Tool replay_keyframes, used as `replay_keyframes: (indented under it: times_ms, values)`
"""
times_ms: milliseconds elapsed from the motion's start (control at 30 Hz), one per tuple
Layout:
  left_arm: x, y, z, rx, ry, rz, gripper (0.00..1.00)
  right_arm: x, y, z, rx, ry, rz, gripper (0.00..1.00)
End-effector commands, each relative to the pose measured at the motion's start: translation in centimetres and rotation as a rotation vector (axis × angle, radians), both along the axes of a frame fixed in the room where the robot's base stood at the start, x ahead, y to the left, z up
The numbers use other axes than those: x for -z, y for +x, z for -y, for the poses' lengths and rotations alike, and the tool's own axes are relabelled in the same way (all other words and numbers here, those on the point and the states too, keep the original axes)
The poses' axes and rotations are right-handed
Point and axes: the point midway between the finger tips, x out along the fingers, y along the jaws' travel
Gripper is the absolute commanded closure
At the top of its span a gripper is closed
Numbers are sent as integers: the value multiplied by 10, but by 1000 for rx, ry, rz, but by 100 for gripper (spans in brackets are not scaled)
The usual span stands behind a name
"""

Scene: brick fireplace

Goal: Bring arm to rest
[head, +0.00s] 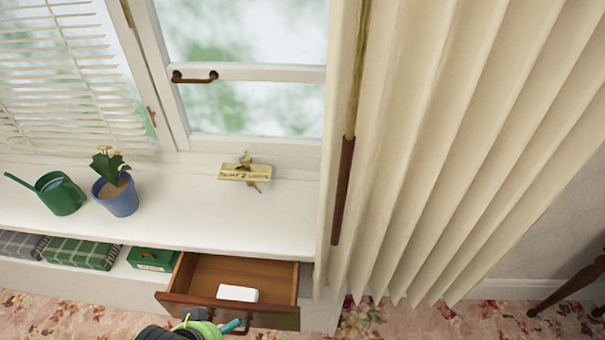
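A gripper, which I take for my left one (208,326), shows at the bottom edge, with black, green and teal parts. It is in front of the open wooden drawer (207,301), close to its dark handle (243,328). The frame cuts it off, so I cannot tell whether it is open or shut, or whether it touches the handle. A white box-like object (237,293) lies in the drawer. My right gripper is not in view.
The white window sill (250,225) holds a green watering can (60,194), a potted plant (117,196) and a small sign (245,174). Folded cloths (80,253) and a green box (152,259) sit on the shelf below. A long curtain (450,130) hangs at right. Floral carpet covers the floor.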

Motion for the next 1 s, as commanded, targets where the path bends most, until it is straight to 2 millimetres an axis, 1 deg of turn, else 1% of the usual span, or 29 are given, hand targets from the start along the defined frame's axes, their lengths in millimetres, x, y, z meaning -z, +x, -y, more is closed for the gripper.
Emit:
replay_keyframes:
  times_ms: [33,133,233,367,467,567,667,700,767,800,867,900,967,1000]
  values:
    - [2,-9,-10,-80,0,-16,0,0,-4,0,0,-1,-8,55]
    - [4,-26,-34,-235,21,-44,0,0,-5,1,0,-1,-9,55]
    - [28,-17,-32,-220,24,-50,0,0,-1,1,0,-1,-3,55]
    - [59,-13,-31,-215,26,-65,0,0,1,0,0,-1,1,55]
    - [86,-11,-30,-210,27,-77,0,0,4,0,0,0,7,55]
    - [118,-12,-29,-207,30,-92,0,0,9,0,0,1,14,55]
    - [157,-17,-29,-202,32,-110,0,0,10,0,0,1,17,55]
    - [175,-21,-29,-201,34,-120,0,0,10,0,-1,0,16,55]
    - [203,-29,-30,-198,37,-133,0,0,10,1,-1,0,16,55]
    - [221,-36,-31,-196,39,-142,0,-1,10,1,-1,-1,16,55]
    - [247,-49,-33,-193,43,-156,0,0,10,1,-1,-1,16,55]
    - [264,-58,-34,-191,44,-166,0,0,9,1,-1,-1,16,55]
    - [287,-75,-36,-187,47,-179,0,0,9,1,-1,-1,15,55]
    - [301,-86,-38,-185,49,-187,0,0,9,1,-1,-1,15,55]
